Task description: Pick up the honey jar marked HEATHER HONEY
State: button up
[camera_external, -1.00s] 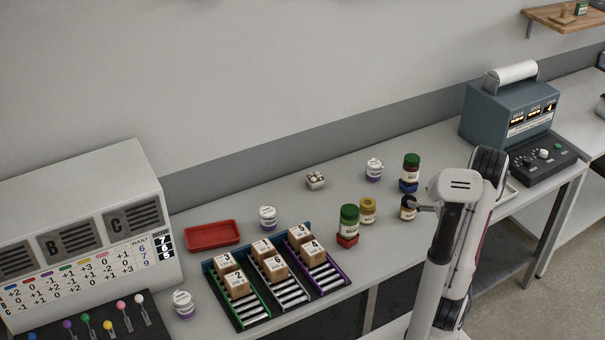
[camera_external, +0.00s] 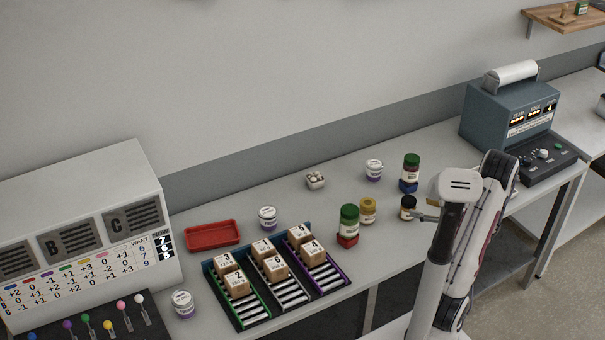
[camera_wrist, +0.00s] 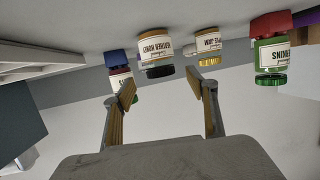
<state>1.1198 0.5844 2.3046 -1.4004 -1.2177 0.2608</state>
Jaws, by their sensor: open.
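The jar marked HEATHER HONEY (camera_wrist: 156,49) shows upside down in the wrist view, with a cream label and a dark lid. In the external view the dark-lidded jar (camera_external: 407,208) stands upright on the bench, just left of my gripper (camera_external: 428,217); its label is too small to read there. In the wrist view my gripper (camera_wrist: 161,88) is open, its two fingers spread with nothing between the tips. The honey jar lies beyond the gap between them, and I see no contact.
A yellow-lidded jar (camera_external: 367,211) stands close left of the honey jar. A green-lidded jar on a red block (camera_external: 347,240) is farther left. Another green-lidded jar on a blue block (camera_external: 408,186) stands behind. A teal machine (camera_external: 505,110) is at right.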

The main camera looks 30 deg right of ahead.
aim_at(415, 204)
jog(key=shift+x, duration=1.05)
jog(key=shift+x, duration=2.55)
jog(key=shift+r, duration=0.2)
jog(key=c, duration=1.5)
